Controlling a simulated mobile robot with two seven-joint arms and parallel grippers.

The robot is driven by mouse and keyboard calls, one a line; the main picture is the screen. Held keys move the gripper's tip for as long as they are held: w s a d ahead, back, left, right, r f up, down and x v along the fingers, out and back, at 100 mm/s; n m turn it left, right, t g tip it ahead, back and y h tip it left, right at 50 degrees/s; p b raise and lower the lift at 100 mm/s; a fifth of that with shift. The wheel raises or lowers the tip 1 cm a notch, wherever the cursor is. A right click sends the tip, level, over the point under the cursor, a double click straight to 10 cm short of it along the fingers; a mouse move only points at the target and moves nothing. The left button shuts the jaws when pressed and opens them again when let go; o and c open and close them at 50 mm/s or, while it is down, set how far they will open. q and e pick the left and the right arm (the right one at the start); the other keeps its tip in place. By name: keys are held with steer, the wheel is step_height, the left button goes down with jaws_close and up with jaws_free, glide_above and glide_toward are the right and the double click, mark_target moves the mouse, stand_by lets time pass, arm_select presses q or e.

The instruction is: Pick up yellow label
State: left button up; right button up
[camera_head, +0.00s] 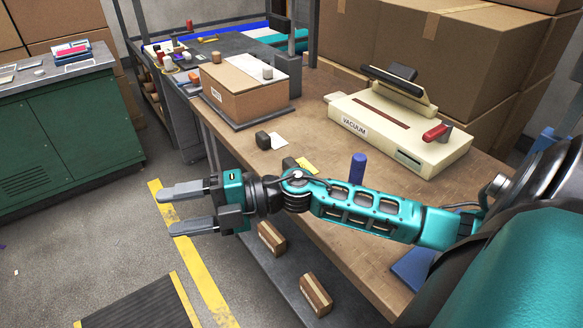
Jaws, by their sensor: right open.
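The yellow label (307,165) lies on the brown workbench (325,100), just beyond my right arm; the arm hides part of the area around it. It looks small and flat, beside a small dark block. My right gripper (184,210) points left, past the bench's front edge and over the floor. Its two grey fingers are apart with nothing between them. It is well to the left of the label and not touching it. My left gripper does not show.
A vacuum sealer (400,125), a blue cylinder (357,168), a dark block (262,140) with a white label (278,141), and a cardboard box (240,90) stand on the bench. Small boxes (316,293) lie on the lower shelf. Large cartons (420,45) stand behind.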

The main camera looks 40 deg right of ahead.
steer(key=d+f+n+g+h+b, duration=0.1)
steer(key=d+f+n+g+h, duration=0.25)
steer(key=d+n, duration=0.2)
steer(key=h+b, duration=0.3)
steer(key=h, duration=1)
glide_toward(291, 162)
steer(key=shift+g, duration=0.25)
steer(key=x, duration=1)
steer(key=shift+w+d, duration=0.1)
steer(key=shift+w, duration=0.2)
jaws_close()
